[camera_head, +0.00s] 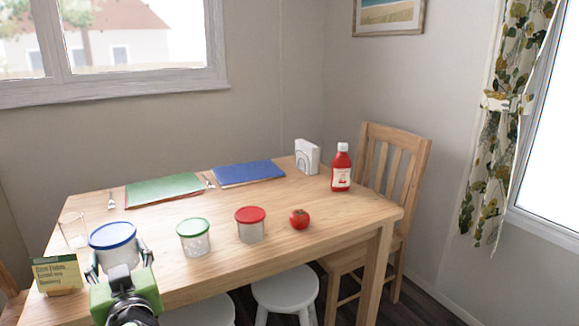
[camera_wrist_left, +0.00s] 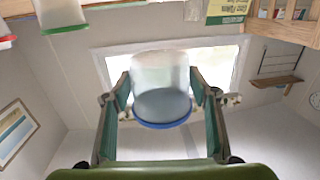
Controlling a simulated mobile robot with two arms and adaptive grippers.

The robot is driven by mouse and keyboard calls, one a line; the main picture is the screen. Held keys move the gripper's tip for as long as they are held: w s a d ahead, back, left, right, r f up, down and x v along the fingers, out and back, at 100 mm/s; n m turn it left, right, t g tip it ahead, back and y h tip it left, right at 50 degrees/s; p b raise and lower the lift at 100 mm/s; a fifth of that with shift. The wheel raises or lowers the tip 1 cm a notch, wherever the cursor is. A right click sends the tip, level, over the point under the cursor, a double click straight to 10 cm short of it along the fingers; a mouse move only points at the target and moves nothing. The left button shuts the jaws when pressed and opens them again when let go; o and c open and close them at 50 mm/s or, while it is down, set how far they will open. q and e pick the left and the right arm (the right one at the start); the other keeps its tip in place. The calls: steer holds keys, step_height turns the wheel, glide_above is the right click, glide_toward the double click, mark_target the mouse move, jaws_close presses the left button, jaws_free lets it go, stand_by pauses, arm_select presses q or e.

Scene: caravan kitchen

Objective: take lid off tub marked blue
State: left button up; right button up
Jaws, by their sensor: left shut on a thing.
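The tub with the blue lid (camera_head: 113,235) is at the near left of the table in the head view. My left gripper (camera_head: 120,262) is shut on this tub, a finger on each side of its clear body. In the left wrist view, which is upside down, the tub (camera_wrist_left: 160,75) sits between the fingers, its blue lid (camera_wrist_left: 163,124) on. It appears held above the table, the window behind it. A green-lidded tub (camera_head: 195,243) and a red-lidded tub (camera_head: 250,230) stand to the right. My right gripper is not in view.
A tomato (camera_head: 299,219), ketchup bottle (camera_head: 341,168) and napkin holder (camera_head: 307,157) stand right. Green (camera_head: 163,190) and blue (camera_head: 248,173) mats lie behind. The table's front right is clear.

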arm_select(q)
steer(key=s+d+f+m+t+h, duration=0.2)
steer(key=s+d+f+m+h, duration=0.3)
steer(key=d, duration=0.4)
steer(key=s+d+f+m+t+h, duration=0.25)
steer(key=s+d+f+h, duration=0.3)
steer(key=d, duration=0.35)
steer(key=s+r+p, duration=0.3)
steer(key=r+p, duration=0.4)
steer(key=p, duration=0.2)
steer(key=s+r+p, duration=0.4)
steer(key=r+p, duration=0.4)
steer(key=p, duration=0.1)
steer(key=shift+a+g, duration=0.15)
steer(key=shift+g, duration=0.3)
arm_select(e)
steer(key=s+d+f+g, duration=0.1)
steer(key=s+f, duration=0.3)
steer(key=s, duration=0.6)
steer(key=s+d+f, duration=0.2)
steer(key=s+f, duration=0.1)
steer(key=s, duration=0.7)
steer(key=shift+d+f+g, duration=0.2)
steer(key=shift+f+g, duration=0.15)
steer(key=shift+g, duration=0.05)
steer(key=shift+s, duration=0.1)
